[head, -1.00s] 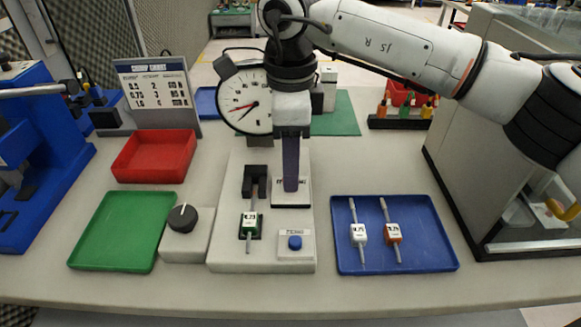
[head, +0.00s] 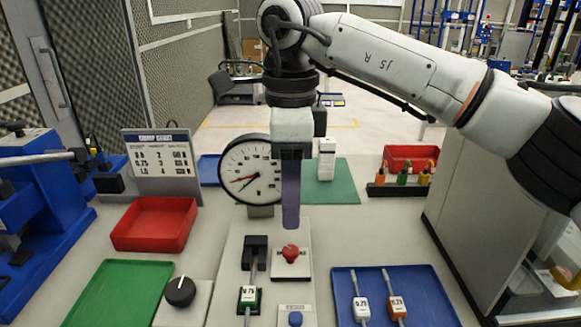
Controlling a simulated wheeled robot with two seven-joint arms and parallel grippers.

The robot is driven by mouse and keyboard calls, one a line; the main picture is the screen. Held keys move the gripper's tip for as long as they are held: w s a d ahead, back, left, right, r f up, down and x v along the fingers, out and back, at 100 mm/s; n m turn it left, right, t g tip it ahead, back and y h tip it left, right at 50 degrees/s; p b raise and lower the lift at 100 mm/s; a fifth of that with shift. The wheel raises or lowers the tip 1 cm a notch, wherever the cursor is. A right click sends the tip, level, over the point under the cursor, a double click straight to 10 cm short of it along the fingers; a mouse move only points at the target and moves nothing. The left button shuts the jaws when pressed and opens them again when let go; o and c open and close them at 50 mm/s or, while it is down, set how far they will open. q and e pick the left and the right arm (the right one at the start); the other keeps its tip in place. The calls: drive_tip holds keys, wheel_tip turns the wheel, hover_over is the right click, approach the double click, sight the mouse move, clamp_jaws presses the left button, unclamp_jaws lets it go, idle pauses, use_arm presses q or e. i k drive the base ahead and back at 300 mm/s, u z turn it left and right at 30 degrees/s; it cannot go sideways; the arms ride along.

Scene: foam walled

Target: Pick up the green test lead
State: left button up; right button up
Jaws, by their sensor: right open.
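The green test lead (head: 249,299), a small green and white block marked 0.75 with a grey pin, sits in a black holder on the pale fixture, at the bottom of the view. My right gripper (head: 291,222) points straight down above a red button (head: 291,254) on the same fixture, behind and to the right of the lead. It is open, touches nothing that I can see, and appears empty; only one dark finger shows clearly. My left gripper is out of view.
A blue tray (head: 433,310) at right holds a white lead (head: 361,308) and an orange lead (head: 396,305). A black knob (head: 180,291), green tray (head: 112,295) and red tray (head: 155,222) are at left.

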sight(249, 300)
drive_tip(key=k, duration=1)
